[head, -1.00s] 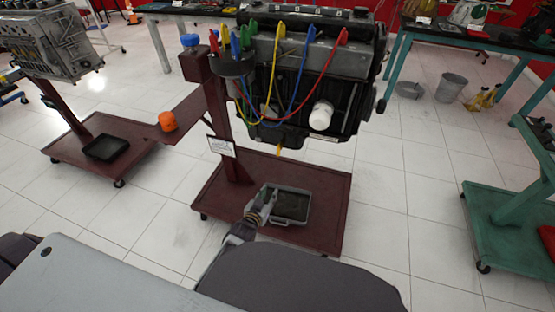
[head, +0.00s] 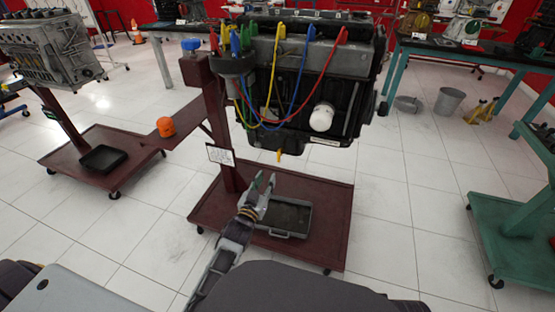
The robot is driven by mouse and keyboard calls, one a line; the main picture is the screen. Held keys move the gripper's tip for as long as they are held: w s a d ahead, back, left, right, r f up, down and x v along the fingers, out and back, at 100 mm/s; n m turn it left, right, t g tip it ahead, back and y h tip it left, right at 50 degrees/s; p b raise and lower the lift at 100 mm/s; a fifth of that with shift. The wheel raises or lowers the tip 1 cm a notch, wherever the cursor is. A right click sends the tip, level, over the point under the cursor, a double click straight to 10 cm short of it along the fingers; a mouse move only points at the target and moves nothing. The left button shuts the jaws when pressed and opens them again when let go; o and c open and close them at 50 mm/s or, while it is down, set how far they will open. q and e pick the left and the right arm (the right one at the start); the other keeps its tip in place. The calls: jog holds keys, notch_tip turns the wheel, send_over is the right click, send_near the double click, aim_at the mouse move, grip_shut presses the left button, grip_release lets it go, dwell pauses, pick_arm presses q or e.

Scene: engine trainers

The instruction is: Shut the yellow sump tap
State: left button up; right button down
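The yellow sump tap (head: 279,154) is a small yellow piece hanging under the engine (head: 310,95) on the dark red stand, in the middle of the head view. Its exact handle angle is too small to tell. My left gripper (head: 264,181) is below and a little left of the tap, apart from it, above the stand's base. Its two fingers point up and are spread apart with nothing between them. My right gripper is not in view.
A grey drain tray (head: 302,229) lies on the dark red stand base (head: 335,225) beyond my gripper. The stand's post (head: 222,130) rises left of it, with a white card (head: 220,155). Coloured leads hang across the engine front.

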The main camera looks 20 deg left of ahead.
aim_at(278, 157)
pick_arm(q)
jog(key=shift+w, duration=0.1)
